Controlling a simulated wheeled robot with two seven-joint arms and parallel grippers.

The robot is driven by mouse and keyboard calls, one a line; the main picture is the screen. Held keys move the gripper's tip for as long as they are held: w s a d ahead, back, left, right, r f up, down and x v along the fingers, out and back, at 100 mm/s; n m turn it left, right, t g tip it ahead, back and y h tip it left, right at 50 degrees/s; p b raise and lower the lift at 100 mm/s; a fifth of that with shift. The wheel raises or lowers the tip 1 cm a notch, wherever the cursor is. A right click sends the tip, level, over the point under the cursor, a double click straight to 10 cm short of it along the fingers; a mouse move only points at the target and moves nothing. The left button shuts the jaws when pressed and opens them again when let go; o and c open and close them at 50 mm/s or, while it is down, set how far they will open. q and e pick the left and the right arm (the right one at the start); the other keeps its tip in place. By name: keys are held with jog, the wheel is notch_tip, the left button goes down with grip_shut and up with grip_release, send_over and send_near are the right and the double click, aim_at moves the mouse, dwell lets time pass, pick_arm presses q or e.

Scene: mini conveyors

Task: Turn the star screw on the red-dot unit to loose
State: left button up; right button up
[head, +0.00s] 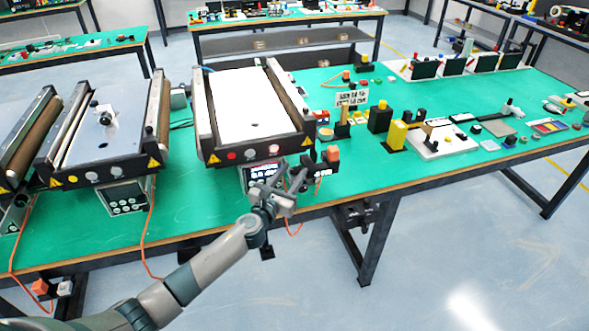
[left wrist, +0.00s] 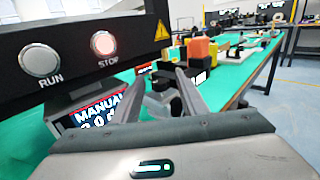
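The red-dot unit is the mini conveyor with a white belt (head: 240,100); a red dot (head: 231,155) sits on its black front panel. In the left wrist view its panel is close, with a STOP button (left wrist: 104,43) and a RUN button (left wrist: 40,60). My left gripper (head: 300,176) is in front of the unit's lower right corner, beside the control box (head: 250,178). In the left wrist view its fingers (left wrist: 163,82) are apart. A dark shape shows beyond them; I cannot tell if it is the star screw, which I cannot make out clearly. My right gripper is not in view.
A second conveyor with a yellow dot (head: 72,179) stands to the left. An orange block (head: 333,153) is just right of the gripper. Yellow and black blocks (head: 396,136) stand further right. Orange cables hang over the table's front edge.

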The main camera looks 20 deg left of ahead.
pick_arm(q)
jog(key=shift+w+d, duration=0.15)
jog(key=shift+w, duration=0.7)
jog(key=shift+c, duration=1.3)
grip_shut()
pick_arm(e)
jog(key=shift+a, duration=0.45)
